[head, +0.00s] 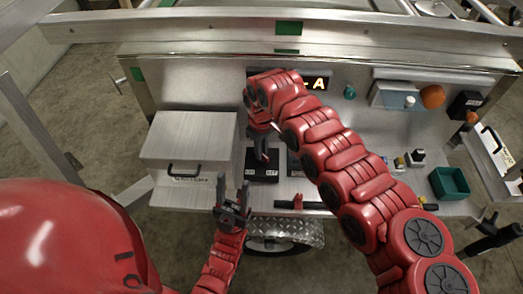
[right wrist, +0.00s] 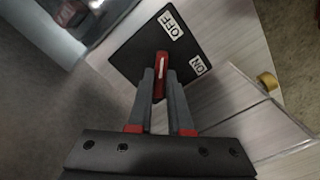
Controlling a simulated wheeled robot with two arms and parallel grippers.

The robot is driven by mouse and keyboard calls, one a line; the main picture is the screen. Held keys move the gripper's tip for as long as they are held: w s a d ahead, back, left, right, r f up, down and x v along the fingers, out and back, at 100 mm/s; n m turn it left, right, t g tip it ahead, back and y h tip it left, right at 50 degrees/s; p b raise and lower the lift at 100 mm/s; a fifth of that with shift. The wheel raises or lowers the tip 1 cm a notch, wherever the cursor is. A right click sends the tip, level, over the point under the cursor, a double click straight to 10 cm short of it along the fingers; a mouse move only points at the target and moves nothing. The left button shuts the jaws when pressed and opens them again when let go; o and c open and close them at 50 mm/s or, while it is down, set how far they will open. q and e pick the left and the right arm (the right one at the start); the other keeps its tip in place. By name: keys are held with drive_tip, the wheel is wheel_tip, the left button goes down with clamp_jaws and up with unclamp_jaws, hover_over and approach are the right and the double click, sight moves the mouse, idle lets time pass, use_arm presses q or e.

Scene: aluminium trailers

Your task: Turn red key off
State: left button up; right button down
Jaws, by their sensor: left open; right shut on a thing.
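The red key (right wrist: 161,64) stands on a black square switch plate (right wrist: 133,52) that carries white OFF and ON labels. My right gripper (right wrist: 161,82) is shut on the key, with one finger on each side of it. I cannot tell clearly which label the key points to. In the head view the plate (head: 262,176) lies on the bench below my right gripper (head: 262,154), and the key is hidden there. My left gripper (head: 234,190) is open and empty, in front of the bench edge, lower left of the plate.
A grey box with a black handle (head: 186,150) stands left of the plate. A black bar runs along the front edge.

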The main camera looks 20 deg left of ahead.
drive_tip(key=c, duration=0.8)
unclamp_jaws()
drive_tip(key=shift+c, duration=0.2)
wheel_tip(320, 180, up, 17)
drive_tip(key=b, duration=0.1)
drive_tip(key=shift+r, duration=0.2)
